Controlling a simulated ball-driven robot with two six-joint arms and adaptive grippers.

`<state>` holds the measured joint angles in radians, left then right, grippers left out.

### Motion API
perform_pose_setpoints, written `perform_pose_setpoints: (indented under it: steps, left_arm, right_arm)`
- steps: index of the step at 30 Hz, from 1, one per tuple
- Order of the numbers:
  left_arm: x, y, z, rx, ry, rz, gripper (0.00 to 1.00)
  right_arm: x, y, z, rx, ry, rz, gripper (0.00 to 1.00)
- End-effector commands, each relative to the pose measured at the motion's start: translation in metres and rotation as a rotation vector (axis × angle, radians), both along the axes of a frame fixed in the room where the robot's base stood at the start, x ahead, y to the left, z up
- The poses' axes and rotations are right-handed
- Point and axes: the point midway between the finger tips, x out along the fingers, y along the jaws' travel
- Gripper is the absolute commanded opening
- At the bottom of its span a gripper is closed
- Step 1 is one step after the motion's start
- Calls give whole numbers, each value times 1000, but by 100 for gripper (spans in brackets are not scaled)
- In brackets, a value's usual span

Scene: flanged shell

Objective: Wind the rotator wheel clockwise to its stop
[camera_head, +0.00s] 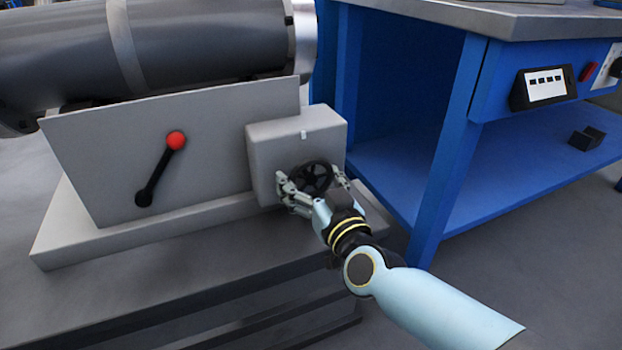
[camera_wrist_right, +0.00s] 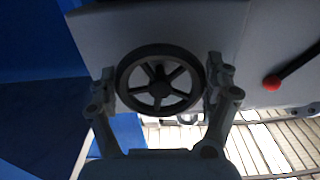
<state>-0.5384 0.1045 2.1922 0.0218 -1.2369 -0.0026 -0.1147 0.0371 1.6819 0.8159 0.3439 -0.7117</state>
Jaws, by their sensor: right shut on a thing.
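The rotator wheel (camera_head: 313,177) is a small black spoked handwheel on the front of a light grey box (camera_head: 270,150). My right gripper (camera_head: 312,184) is at the wheel, with a finger on each side of it. In the right wrist view the wheel (camera_wrist_right: 160,80) faces the camera, and the right gripper's fingers (camera_wrist_right: 160,88) are shut on its rim from both sides. The wheel's lower part is partly hidden by the gripper in the head view. My left gripper is not in view.
A lever with a red knob (camera_head: 175,140) is on the grey panel (camera_head: 230,125) left of the box. A large dark cylinder (camera_head: 200,45) lies above. A blue workbench (camera_head: 455,150) stands close on the right, holding a control box (camera_head: 543,87).

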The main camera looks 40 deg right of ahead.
Motion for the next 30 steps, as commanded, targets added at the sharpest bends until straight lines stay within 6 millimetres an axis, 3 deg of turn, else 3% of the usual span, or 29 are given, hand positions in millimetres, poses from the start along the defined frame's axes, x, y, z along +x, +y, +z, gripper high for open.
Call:
perform_pose_setpoints:
  steps: [30]
  left_arm:
    - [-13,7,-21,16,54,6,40]
  right_arm:
    - [0,3,1,909,-217,-2,52]
